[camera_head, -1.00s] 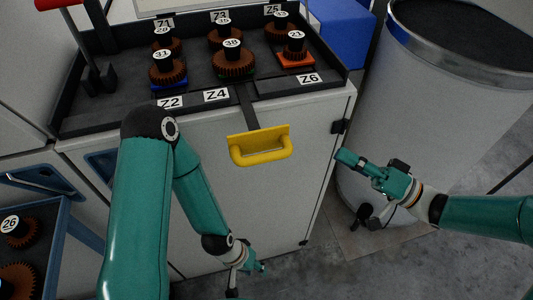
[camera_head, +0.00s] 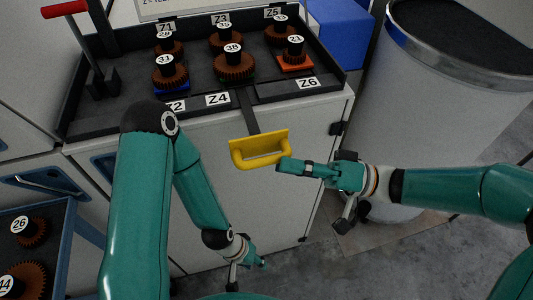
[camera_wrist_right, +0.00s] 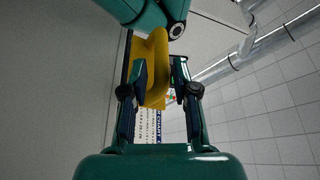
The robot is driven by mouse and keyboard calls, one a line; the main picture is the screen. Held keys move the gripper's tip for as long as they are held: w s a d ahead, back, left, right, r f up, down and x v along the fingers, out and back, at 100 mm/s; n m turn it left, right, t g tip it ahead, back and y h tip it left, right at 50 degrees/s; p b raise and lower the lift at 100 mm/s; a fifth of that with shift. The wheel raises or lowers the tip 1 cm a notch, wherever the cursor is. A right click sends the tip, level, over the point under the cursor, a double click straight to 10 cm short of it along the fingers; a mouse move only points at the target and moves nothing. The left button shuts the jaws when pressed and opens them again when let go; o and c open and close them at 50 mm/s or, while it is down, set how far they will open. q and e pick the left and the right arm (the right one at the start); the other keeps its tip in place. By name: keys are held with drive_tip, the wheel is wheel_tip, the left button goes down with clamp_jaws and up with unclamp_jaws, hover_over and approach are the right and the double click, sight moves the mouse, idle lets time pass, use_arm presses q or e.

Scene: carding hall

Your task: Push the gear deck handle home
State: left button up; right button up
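The yellow gear deck handle (camera_head: 259,147) hangs on a dark strap at the front edge of the black gear deck (camera_head: 185,121). My right gripper (camera_head: 284,164) is at the handle's right end. In the right wrist view the handle (camera_wrist_right: 156,72) shows between the two spread fingers of my right gripper (camera_wrist_right: 160,82); I cannot tell whether they touch it. My left gripper (camera_head: 256,261) is low in front of the white cabinet, apart from the handle, too small to read.
Several numbered brown gears, such as gear 38 (camera_head: 233,65), stand on the deck. A red-topped lever (camera_head: 64,9) rises at its left. A large grey drum (camera_head: 425,110) stands right of the cabinet (camera_head: 270,200). A blue-edged tray (camera_head: 60,245) with gears is at lower left.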

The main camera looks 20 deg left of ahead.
sight(265, 164)
drive_tip(key=x, duration=0.5)
drive_tip(key=shift+p, duration=0.4)
clamp_jaws()
